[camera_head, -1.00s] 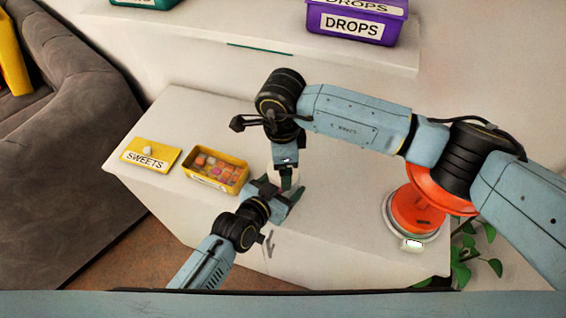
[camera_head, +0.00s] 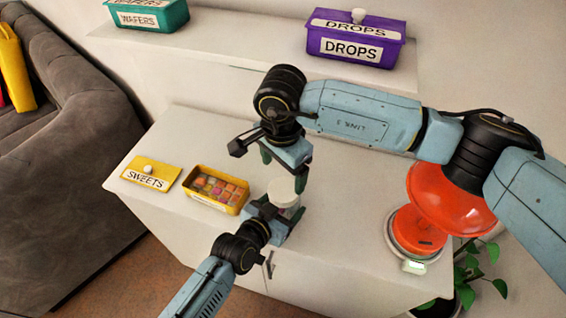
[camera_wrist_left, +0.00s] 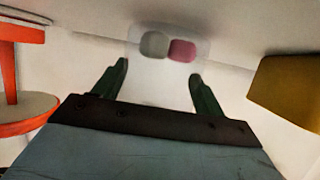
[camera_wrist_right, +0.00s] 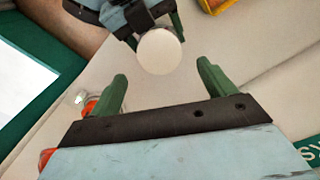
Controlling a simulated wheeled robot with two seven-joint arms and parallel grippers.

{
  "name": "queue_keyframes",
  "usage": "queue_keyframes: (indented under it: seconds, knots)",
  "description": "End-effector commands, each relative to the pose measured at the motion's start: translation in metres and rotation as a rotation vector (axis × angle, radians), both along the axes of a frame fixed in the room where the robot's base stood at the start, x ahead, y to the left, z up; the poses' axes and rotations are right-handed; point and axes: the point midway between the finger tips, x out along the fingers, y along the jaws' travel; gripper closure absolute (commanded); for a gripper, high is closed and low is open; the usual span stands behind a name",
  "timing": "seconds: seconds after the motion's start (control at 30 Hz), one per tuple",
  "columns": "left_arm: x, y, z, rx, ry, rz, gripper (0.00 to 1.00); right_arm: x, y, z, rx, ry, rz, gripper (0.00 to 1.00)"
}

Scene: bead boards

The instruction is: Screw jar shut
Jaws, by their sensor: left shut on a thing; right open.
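A small clear jar (camera_wrist_left: 165,80) shows in the left wrist view with a grey and a pink piece inside. Its round white lid (camera_head: 283,190) sits on top in the head view and also shows face-on in the right wrist view (camera_wrist_right: 160,52). I cannot tell how tightly it is screwed. My left gripper (camera_head: 277,212) is shut on the jar's body and holds it upright at the cabinet's front edge. My right gripper (camera_head: 283,172) is open and empty just above the lid, apart from it.
A yellow box of sweets (camera_head: 217,205) stands left of the jar on the white cabinet top (camera_head: 340,225). Its lid, marked SWEETS (camera_head: 150,173), lies further left. An orange lamp (camera_head: 418,228) stands right. Purple (camera_head: 353,48) and teal (camera_head: 148,22) boxes sit on the shelf behind.

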Motion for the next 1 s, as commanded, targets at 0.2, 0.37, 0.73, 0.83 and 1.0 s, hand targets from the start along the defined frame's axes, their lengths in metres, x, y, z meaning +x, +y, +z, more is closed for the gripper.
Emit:
queue_keyframes:
  seconds: [0.2, 0.37, 0.73, 0.83, 1.0]
  knots:
    - [0.001, 0.0, 0.001, -0.002, -0.003, 0.0, 0.93, 0.0, 0.0, 0.011, -0.005, 0.003, 0.341, 0.18]
    - [0.001, 0.0, 0.001, -0.002, -0.003, 0.0, 0.93, -0.001, -0.001, 0.015, -0.007, 0.007, 0.479, 0.18]
    - [0.001, 0.0, 0.001, -0.002, -0.003, 0.0, 0.93, -0.001, -0.001, 0.016, -0.008, 0.008, 0.521, 0.18]
    - [0.001, 0.0, 0.001, -0.002, -0.003, 0.0, 0.93, -0.001, -0.001, 0.014, -0.007, 0.009, 0.52, 0.18]
    - [0.001, 0.0, 0.001, -0.002, -0.003, 0.0, 0.93, -0.001, -0.001, -0.001, -0.009, 0.011, 0.518, 0.18]
